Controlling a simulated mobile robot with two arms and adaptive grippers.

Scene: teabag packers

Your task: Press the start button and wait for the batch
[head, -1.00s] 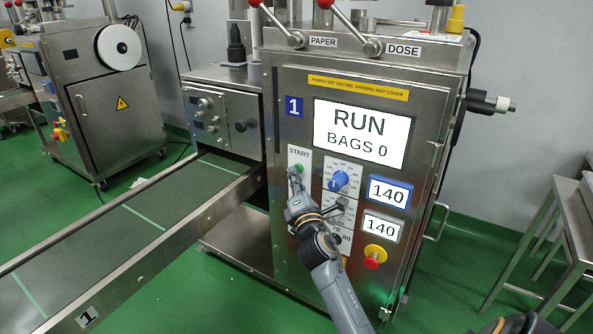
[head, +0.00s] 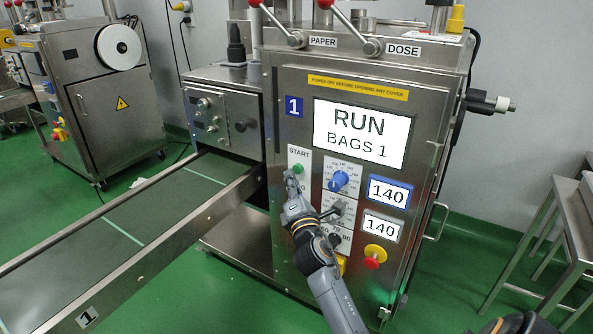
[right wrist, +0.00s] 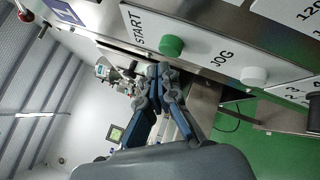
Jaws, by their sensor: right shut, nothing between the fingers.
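The green START button (head: 298,169) is on the front panel of packer 1. It also shows in the right wrist view (right wrist: 171,46), with the white JOG button (right wrist: 254,76) beside it. My right gripper (head: 290,178) is shut and empty, its tips just below and left of the START button. In the right wrist view the fingertips (right wrist: 160,72) are apart from the button's face. The packer's display (head: 360,134) reads RUN, BAGS 1. My left gripper is not in view.
A blue dial (head: 340,179), two small 140 readouts (head: 388,194) and a red stop button (head: 375,254) sit right of my right gripper. The conveyor (head: 110,240) runs to the lower left. A steel table (head: 565,215) stands at right.

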